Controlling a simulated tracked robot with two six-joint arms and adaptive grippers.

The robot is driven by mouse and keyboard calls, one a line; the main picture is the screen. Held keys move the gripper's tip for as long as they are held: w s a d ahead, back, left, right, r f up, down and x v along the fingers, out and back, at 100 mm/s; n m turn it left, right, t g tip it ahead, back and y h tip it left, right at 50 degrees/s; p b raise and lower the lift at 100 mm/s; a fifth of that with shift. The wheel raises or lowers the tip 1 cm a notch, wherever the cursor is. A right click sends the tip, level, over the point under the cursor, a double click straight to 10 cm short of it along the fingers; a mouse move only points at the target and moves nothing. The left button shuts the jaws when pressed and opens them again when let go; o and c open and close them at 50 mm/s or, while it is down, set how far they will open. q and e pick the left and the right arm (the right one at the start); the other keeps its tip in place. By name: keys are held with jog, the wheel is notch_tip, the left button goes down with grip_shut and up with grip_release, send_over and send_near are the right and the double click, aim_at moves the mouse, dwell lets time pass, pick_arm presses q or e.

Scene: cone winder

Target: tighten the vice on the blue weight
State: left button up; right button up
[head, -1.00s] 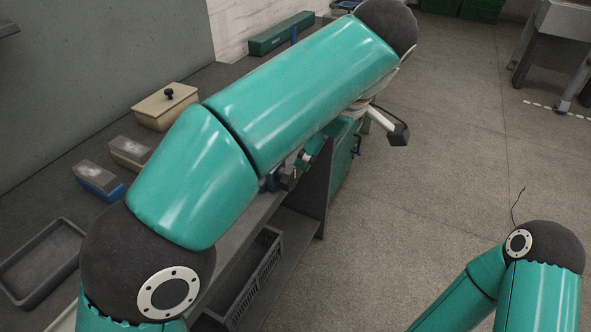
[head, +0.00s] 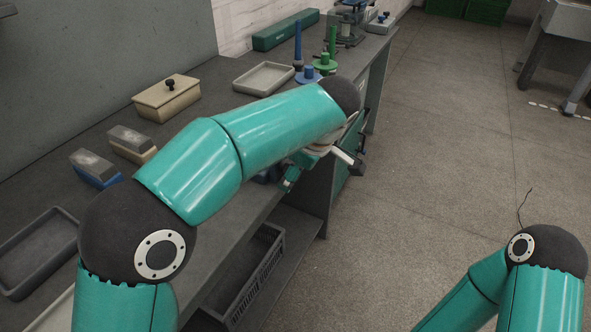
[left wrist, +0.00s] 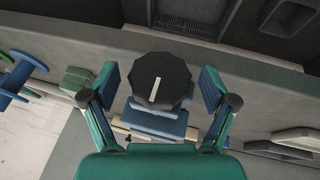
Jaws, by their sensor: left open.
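A dark faceted knob (left wrist: 160,72) with a white line on its face shows in the left wrist view. Blue stepped parts (left wrist: 158,122) sit behind it; I take the knob and these to be the vice, and cannot tell the blue weight apart from them. My left gripper (left wrist: 158,86) is open, with one finger on each side of the knob and a visible gap at both sides. In the head view my left gripper (head: 291,174) is partly hidden by my arm, beside the bench's front edge. The vice is almost wholly hidden there. My right gripper is out of view.
The bench holds a cream lidded box (head: 166,98), a blue-based block (head: 96,168), a grey tray (head: 40,250), a pale tray (head: 263,78), and blue (head: 308,74) and green (head: 325,63) spindle stands. A crate (head: 240,285) is below.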

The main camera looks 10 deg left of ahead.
pick_arm(q)
jog(key=shift+w+f, duration=0.1)
jog(key=shift+f, duration=0.15)
jog(key=c, duration=1.2)
jog(key=shift+o, duration=0.2)
jog(key=shift+r+p, duration=0.15)
jog(key=shift+p, duration=0.35)
jog(key=g+y+p, duration=0.1)
jog(key=g+p, duration=0.1)
jog(key=p, duration=0.7)
jog(key=m+g+y+p, duration=0.1)
jog(key=g+p, duration=0.2)
jog(key=p, duration=0.7)
jog(key=shift+w+r, duration=0.1)
jog(key=shift+r, duration=0.05)
jog(key=shift+f+g+y+p, duration=0.25)
jog(key=shift+g+p, duration=0.25)
jog(key=shift+p, duration=0.75)
